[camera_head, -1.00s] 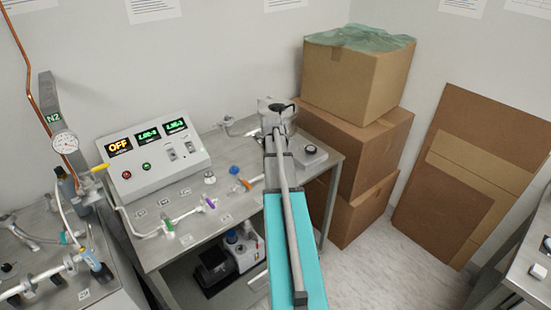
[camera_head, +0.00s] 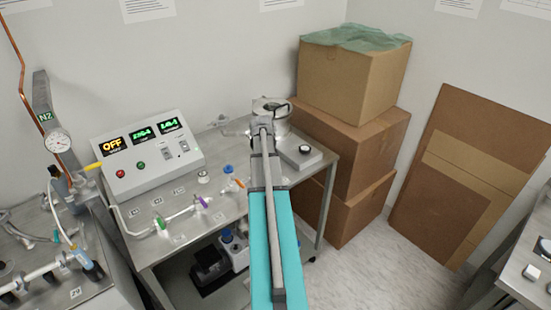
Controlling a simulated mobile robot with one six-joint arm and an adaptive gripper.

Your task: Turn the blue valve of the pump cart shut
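The pump cart (camera_head: 150,240) is a grey metal table with a row of small coloured valves on pale pipes. A blue valve handle (camera_head: 228,169) stands on its top, just behind an orange handle (camera_head: 240,183). A green handle (camera_head: 161,222) and a purple handle (camera_head: 203,202) are further left. My arm reaches up from the bottom of the view, right of the blue handle. My gripper (camera_head: 270,106) is at the far end of the arm, over the back of the cart, beyond and apart from the blue handle. Its fingers are too small and hidden to read.
A control box (camera_head: 146,165) showing "OFF" stands at the cart's back left. A flat grey unit (camera_head: 302,154) sits at the right end. Stacked cardboard boxes (camera_head: 352,85) stand close to the right. Another bench with pipes (camera_head: 70,290) is at the left. Open floor (camera_head: 370,270) lies right.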

